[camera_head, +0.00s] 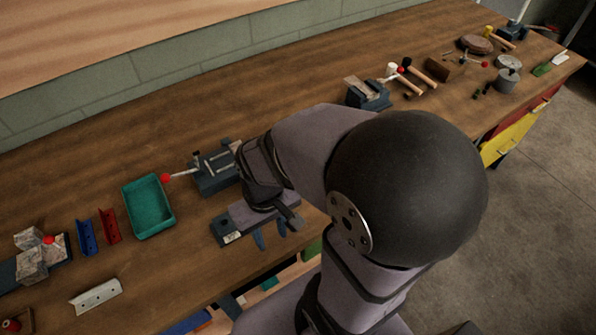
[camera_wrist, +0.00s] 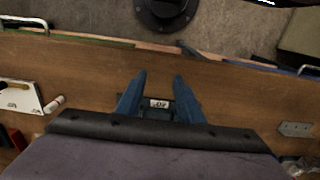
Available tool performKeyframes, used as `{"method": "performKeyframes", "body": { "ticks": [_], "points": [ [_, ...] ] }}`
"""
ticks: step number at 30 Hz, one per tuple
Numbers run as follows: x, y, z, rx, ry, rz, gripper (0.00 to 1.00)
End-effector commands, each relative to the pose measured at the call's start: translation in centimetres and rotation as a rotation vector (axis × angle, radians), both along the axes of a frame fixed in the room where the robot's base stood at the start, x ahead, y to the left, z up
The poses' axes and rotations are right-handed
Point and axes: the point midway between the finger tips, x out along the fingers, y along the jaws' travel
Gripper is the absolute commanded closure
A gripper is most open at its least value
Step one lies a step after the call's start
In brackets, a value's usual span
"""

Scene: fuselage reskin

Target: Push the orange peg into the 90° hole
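My gripper (camera_head: 271,240) hangs over the front part of the bench, close above a dark blue fixture (camera_head: 222,233) with a white label. In the wrist view its two blue fingers (camera_wrist: 159,76) stand apart, with nothing visible held between them. Between the fingers the fixture's white label (camera_wrist: 159,103) shows, with upside-down marking that seems to read 90°. I cannot make out the orange peg or the 90° hole in either view. My arm and the gripper body cover much of the fixture.
A green tray (camera_head: 148,207) and a blue clamp (camera_head: 214,172) with a red-knobbed lever stand beside the gripper. Red (camera_head: 109,226) and blue (camera_head: 86,238) brackets and a silver bracket (camera_head: 96,297) lie left. A vise (camera_head: 368,94) stands farther right. The bench's front edge is close.

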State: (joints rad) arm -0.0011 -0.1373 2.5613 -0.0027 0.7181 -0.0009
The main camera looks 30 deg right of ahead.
Motion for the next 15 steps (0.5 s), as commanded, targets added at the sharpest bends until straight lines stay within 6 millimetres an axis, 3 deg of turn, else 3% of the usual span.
{"method": "performKeyframes", "body": {
  "ticks": [8,11,15],
  "points": [
    [1.0,-0.4,1.3,0.008,-0.011,-0.125,0.66],
    [2.3,-1.1,2.8,0.019,-0.023,-0.295,0.66],
    [5.0,-2.8,5.7,0.047,-0.05,-0.654,0.66]
  ]
}}
